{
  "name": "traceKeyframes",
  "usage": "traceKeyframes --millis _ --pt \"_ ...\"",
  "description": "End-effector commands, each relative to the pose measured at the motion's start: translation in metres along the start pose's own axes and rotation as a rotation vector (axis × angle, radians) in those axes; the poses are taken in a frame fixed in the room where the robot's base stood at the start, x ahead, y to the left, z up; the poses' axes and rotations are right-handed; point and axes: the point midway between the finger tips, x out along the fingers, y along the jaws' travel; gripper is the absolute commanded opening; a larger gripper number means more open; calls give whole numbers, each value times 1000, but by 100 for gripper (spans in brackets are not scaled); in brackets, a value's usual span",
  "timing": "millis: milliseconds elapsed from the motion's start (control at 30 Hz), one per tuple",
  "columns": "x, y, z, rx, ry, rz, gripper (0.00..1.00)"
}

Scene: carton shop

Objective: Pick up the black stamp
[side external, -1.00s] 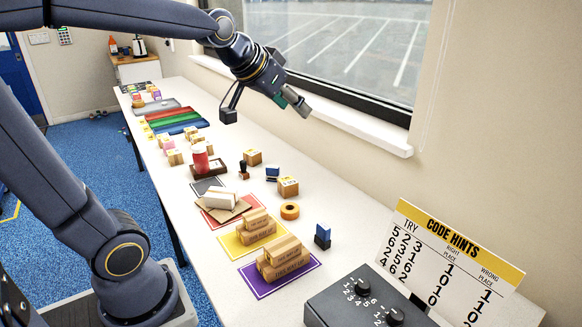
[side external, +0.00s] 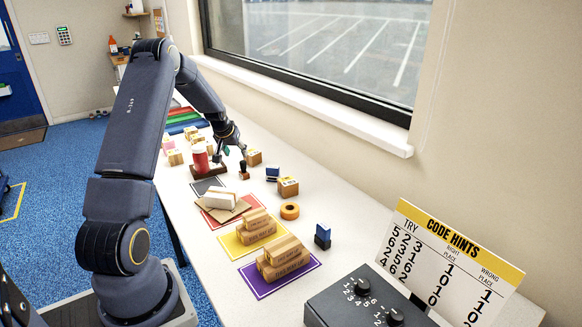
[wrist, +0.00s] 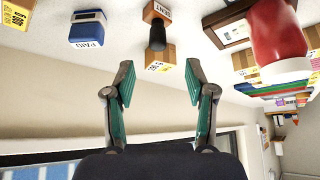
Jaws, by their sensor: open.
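The black stamp (side external: 244,172) stands upright on the table, with a black handle on a pale wooden base. In the wrist view, which looks upside down, the black stamp (wrist: 157,35) is at the top centre, its base labelled SENT. My gripper (side external: 236,151) is just above and slightly left of the stamp in the side view. In the wrist view my gripper (wrist: 157,82) is open and empty, its green-padded fingers apart. The stamp lies beyond the fingertips, roughly in line with the gap, and is not touched.
A blue PAID stamp (wrist: 87,28) stands close by. A small carton (wrist: 161,60) is behind the black stamp. A red cylinder (side external: 200,158) stands by a brown tray (wrist: 225,25). Another carton (side external: 288,187) and a tape roll (side external: 290,211) are nearer the camera.

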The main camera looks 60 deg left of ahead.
Motion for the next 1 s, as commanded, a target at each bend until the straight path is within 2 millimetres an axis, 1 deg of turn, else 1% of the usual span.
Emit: traceKeyframes --millis 33,133,200,400,467,600,700,800,967,1000 --pt "13 0 1 1 -2 0 55" --pt "32 0 1 1 -2 0 55" --pt "41 0 0 1 -1 0 55" --pt "56 1 0 2 0 0 55" --pt "64 2 1 2 -1 0 55" --pt "87 3 1 3 -1 0 55" --pt "98 3 1 3 -1 0 55" --pt "102 3 0 3 0 0 55" --pt "102 3 0 2 0 0 55" --pt "102 3 0 2 0 0 53"
